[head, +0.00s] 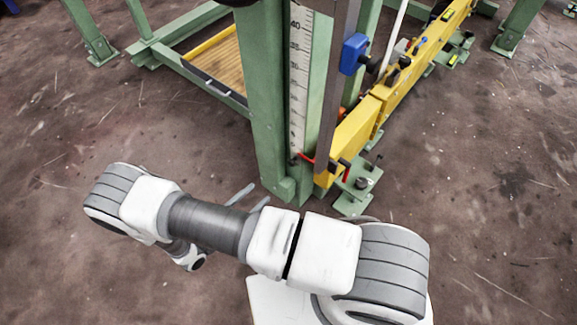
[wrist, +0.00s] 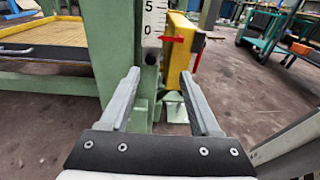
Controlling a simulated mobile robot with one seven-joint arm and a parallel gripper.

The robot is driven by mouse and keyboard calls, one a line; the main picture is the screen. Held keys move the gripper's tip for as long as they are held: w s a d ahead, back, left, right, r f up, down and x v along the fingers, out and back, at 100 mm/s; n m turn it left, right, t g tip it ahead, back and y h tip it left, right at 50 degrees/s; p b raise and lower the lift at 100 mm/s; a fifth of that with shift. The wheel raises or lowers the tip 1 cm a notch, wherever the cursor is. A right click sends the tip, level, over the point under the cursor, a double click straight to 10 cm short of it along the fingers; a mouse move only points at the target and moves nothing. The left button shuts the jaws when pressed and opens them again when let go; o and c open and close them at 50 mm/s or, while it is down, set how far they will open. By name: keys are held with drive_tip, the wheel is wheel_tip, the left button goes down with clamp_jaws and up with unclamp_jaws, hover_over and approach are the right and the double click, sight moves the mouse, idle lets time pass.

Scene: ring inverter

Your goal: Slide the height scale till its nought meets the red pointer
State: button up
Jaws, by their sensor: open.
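The height scale (head: 299,75) is a white upright strip with dark numbers on a green post; its lower end with 5 and 0 also shows in the wrist view (wrist: 154,18). The red pointer (wrist: 172,39) sticks out from the right at the scale's edge, slightly lower than the 0; in the head view it is a small red mark (head: 306,158) near the strip's foot. A dark knob (wrist: 151,56) sits just below the 0. My gripper (wrist: 158,76) is open and empty, its fingers pointing at the post below the scale. In the head view it (head: 250,198) is partly hidden by my arm.
A yellow beam (head: 400,80) runs back to the right behind the post. A blue box (head: 353,54) sits on the upright right of the scale. A wooden-floored green frame (head: 218,62) stands left. A teal trolley (wrist: 262,32) stands back right.

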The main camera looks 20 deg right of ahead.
wheel_tip(320, 180, down, 5)
drive_tip(key=s+n+t+y, duration=0.1)
drive_tip(key=s+n+t, duration=0.1)
drive_tip(key=n+t, duration=0.1)
drive_tip(key=n+b, duration=0.1)
drive_tip(key=b, duration=0.2)
approach(290, 164)
drive_tip(key=x, duration=0.9)
drive_tip(key=shift+s, duration=0.1)
clamp_jaws()
idle(0.8)
